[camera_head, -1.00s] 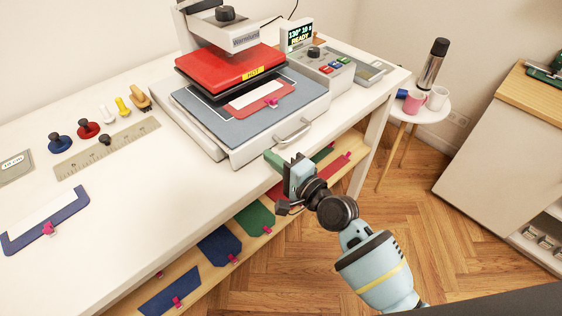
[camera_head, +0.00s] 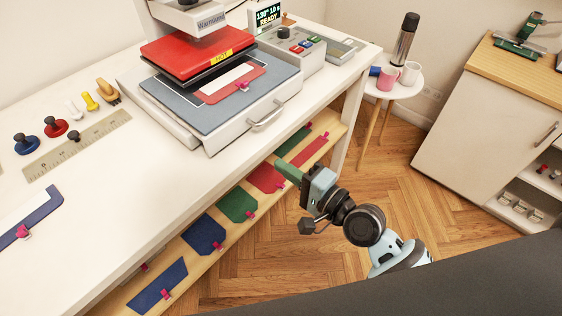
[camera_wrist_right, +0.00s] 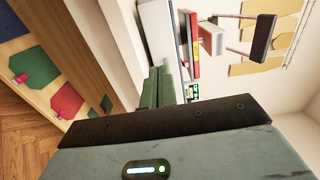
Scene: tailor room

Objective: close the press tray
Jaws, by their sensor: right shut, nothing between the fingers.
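The press tray (camera_head: 222,132) is a pale drawer slid out in front of the red press plate (camera_head: 190,50). Its grey pad carries a red pocket piece with a white panel (camera_head: 232,83) and a pink clip. The tray's handle (camera_head: 267,117) is on its front side. My right gripper (camera_head: 283,170) is shut and empty, in front of the table edge and apart from the handle. Its green fingers are together in the wrist view (camera_wrist_right: 162,88), with the red and white press side (camera_wrist_right: 188,40) beyond them. My left gripper is not in view.
A shelf (camera_head: 222,230) under the table holds blue, green and red pieces. A control box (camera_head: 295,50) stands right of the press. Spools, stamps and a ruler (camera_head: 80,147) lie on the left. A stool (camera_head: 400,90) with cups and a flask stands right.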

